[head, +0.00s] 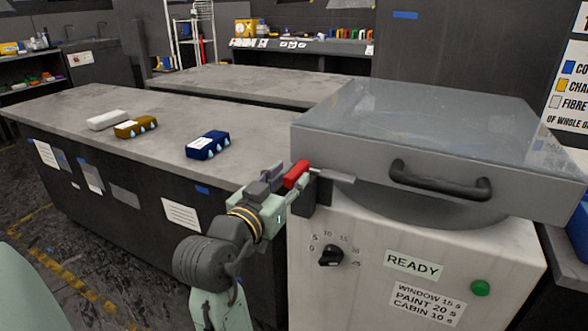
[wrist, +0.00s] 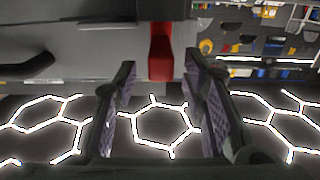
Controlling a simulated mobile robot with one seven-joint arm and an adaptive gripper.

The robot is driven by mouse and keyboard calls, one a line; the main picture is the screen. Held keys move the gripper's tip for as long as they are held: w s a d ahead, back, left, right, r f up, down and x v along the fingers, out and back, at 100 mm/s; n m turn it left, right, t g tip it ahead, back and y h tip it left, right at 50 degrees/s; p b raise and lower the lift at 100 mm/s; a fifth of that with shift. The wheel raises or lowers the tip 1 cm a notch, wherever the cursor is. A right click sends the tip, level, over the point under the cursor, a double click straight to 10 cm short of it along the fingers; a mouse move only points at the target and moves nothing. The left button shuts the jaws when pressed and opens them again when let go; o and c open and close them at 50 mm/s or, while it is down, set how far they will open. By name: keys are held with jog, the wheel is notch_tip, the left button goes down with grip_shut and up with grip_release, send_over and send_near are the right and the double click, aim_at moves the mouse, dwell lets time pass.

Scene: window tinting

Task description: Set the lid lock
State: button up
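The lid lock is a lever with a red grip (head: 297,174) on the left front corner of the machine, just below the closed lid (head: 430,115). Its grey metal arm (head: 336,177) runs right from the grip along the lid's lower edge. My gripper (head: 272,184) is at the left of the red grip, close to it. In the wrist view my gripper (wrist: 159,68) is open, and the end of the red grip (wrist: 160,52) shows between the two fingertips, with gaps at both sides. Whether either finger touches it cannot be told.
The machine has a black lid handle (head: 440,182), a dial (head: 330,257), a green button (head: 481,287) and a READY sign (head: 414,265). A grey worktop (head: 90,150) at left carries white, amber and blue blocks (head: 208,146). Floor at lower left is clear.

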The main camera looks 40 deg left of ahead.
jog(key=shift+x, duration=1.5)
jog(key=shift+c, duration=0.2)
grip_shut()
